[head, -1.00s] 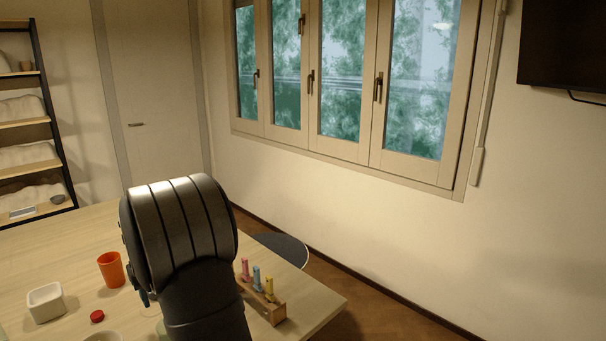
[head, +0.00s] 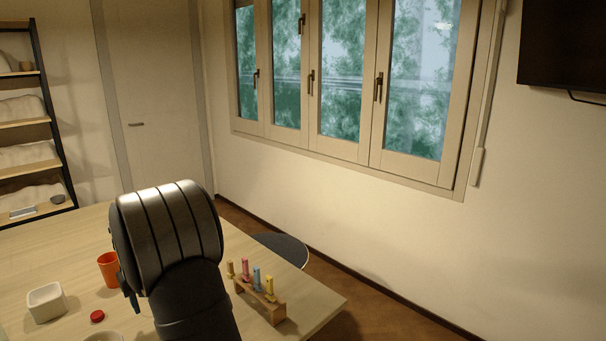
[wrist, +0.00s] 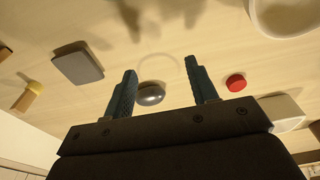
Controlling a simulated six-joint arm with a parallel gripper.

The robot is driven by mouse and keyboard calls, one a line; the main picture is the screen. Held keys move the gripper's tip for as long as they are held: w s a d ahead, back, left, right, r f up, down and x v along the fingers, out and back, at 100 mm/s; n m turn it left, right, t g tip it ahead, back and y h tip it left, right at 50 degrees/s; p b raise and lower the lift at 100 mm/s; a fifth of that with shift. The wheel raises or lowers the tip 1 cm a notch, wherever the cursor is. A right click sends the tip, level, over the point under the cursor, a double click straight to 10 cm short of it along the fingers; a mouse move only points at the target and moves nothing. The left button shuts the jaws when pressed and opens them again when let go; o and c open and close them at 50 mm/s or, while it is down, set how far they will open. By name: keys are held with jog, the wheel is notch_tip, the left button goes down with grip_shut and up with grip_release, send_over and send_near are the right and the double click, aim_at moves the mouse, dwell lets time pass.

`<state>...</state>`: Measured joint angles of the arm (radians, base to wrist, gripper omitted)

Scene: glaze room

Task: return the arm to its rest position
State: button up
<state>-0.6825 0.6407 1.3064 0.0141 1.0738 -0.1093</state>
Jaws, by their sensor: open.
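My gripper (wrist: 160,66) is open in the wrist view, its two teal fingers apart with nothing held between them. A dark rounded object (wrist: 150,94) shows between the fingers, apart from them, on the table. In the head view my arm's dark, banded links stand over the table and my gripper is hidden behind them.
The wooden table (head: 60,255) bears an orange cup (head: 108,268), a white square dish (head: 46,302), a red cap (head: 97,316) and a wooden rack (head: 270,308) of coloured pegs. A grey block (wrist: 78,65) lies left in the wrist view. A dark chair (head: 285,247) stands beyond the table.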

jog(key=w+d+r, duration=0.1)
jog(key=d+r, duration=0.6)
jog(key=d, duration=0.4)
jog(key=shift+s+a+r+n, duration=0.1)
jog(key=shift+s+a+n, duration=0.25)
jog(key=shift+a+n, duration=0.35)
jog(key=shift+s+a+r+n, duration=0.1)
jog(key=shift+s+a+n, duration=0.3)
jog(key=shift+a+n, duration=0.3)
jog(key=shift+s+a+r+n, duration=0.1)
jog(key=shift+s+a+n, duration=0.25)
jog(key=shift+a+n, duration=0.35)
